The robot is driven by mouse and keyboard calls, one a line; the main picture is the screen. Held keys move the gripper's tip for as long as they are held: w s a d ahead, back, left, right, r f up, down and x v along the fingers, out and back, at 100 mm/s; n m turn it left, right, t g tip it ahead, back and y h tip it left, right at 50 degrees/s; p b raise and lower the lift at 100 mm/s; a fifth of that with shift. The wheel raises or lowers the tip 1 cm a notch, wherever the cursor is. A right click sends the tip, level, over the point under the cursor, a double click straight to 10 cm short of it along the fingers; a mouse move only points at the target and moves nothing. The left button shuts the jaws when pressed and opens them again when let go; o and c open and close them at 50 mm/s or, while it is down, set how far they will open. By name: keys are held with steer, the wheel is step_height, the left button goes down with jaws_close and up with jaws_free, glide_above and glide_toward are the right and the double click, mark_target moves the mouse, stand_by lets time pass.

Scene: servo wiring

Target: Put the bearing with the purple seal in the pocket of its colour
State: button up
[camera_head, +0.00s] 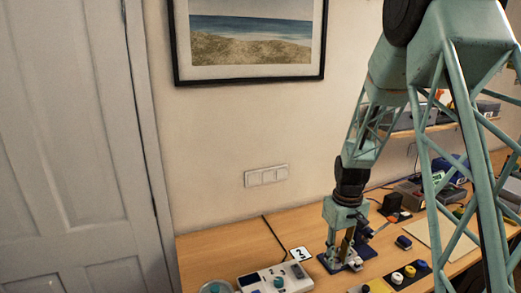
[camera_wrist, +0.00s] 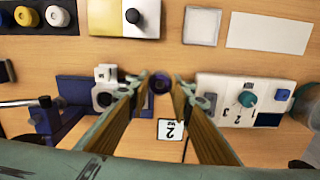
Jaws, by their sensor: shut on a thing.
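My gripper (camera_wrist: 162,76) is shut on a small dark ring with a purple tint (camera_wrist: 162,86), which looks like the purple-sealed bearing, seen between the fingertips in the wrist view. In the head view my gripper (camera_head: 346,258) is low over the bench, and the ring cannot be made out there. The strip also shows at the lower right of the head view (camera_head: 412,277). I cannot make out a purple pocket.
A navy vise-like fixture (camera_wrist: 72,92) with a white bracket (camera_wrist: 105,88) stands left of my gripper in the wrist view. A white control box (camera_wrist: 228,88) with a teal knob stands right. A card marked 2 (camera_wrist: 171,129) lies close by. A yellow-white block (camera_wrist: 110,17) is above.

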steer(key=shift+w+d+r+m+b, duration=0.55)
steer(key=shift+w+m+b, duration=0.2)
steer(key=shift+m, duration=0.15)
steer(key=shift+w+d+r+m+b, duration=0.4)
steer(key=shift+w+r+m+b, duration=0.25)
steer(key=shift+m, duration=0.25)
steer(key=w+a+f, duration=0.1)
steer(key=a+f, duration=0.1)
steer(key=w+a+f, duration=0.1)
steer(key=a+f, duration=0.1)
steer(key=w+a+f, duration=0.1)
steer(key=a+f, duration=0.2)
steer(key=shift+w, duration=0.2)
steer(key=s+d+r, duration=0.3)
steer(key=d+r, duration=0.4)
steer(key=shift+s, duration=0.25)
